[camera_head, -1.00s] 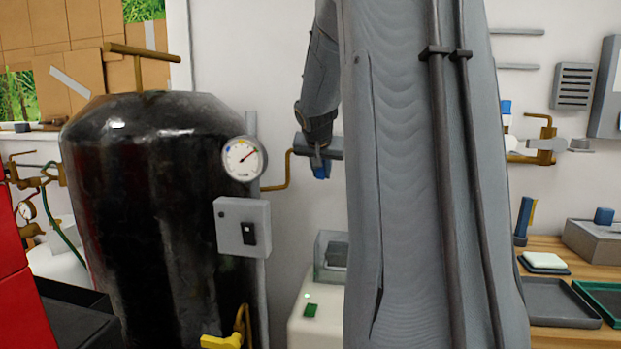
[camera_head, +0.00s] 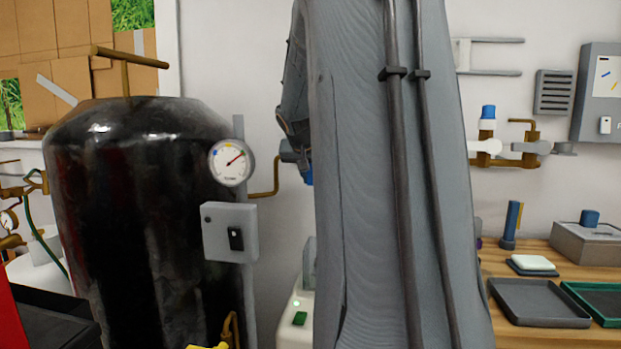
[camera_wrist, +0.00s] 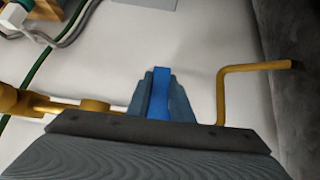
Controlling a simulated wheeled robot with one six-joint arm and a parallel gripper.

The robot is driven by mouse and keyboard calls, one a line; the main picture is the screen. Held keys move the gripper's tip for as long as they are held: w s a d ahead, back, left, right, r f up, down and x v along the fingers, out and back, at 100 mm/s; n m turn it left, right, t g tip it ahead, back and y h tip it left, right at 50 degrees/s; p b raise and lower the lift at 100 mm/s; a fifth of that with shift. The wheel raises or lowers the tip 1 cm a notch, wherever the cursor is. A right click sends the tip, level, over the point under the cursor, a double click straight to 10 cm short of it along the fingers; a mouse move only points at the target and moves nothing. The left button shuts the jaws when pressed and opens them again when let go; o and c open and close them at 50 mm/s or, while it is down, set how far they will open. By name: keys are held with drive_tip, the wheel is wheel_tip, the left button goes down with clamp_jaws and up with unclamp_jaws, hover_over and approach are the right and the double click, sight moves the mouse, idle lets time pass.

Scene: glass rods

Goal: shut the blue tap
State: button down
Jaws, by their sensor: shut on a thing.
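The blue tap (camera_wrist: 160,93) shows in the wrist view as an upright blue handle between the two grey fingers of my gripper (camera_wrist: 159,99). My gripper is shut on it. The handle points across the line of the brass pipe (camera_wrist: 95,105) in that view. The tap's body is hidden behind my gripper. In the head view my gripper (camera_head: 298,160) is at the wall just right of the black tank, partly hidden by my arm. A small blue part of the tap (camera_head: 308,177) shows under it.
A bent brass pipe (camera_head: 265,192) runs beside the black tank (camera_head: 130,210), which carries a gauge (camera_head: 231,162) and a grey switch box (camera_head: 230,232). At right, a blue-topped brass fitting (camera_head: 488,125) is on the wall above a wooden bench (camera_head: 520,248) with trays.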

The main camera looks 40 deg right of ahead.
drive_tip(key=c, duration=1.7)
unclamp_jaws()
drive_tip(key=shift+a+r, duration=0.1)
drive_tip(key=shift+a, duration=0.05)
drive_tip(key=shift+o, duration=0.6)
drive_tip(key=v, duration=0.7)
drive_tip(key=shift+s+a+r, duration=0.15)
drive_tip(key=shift+s+r, duration=0.05)
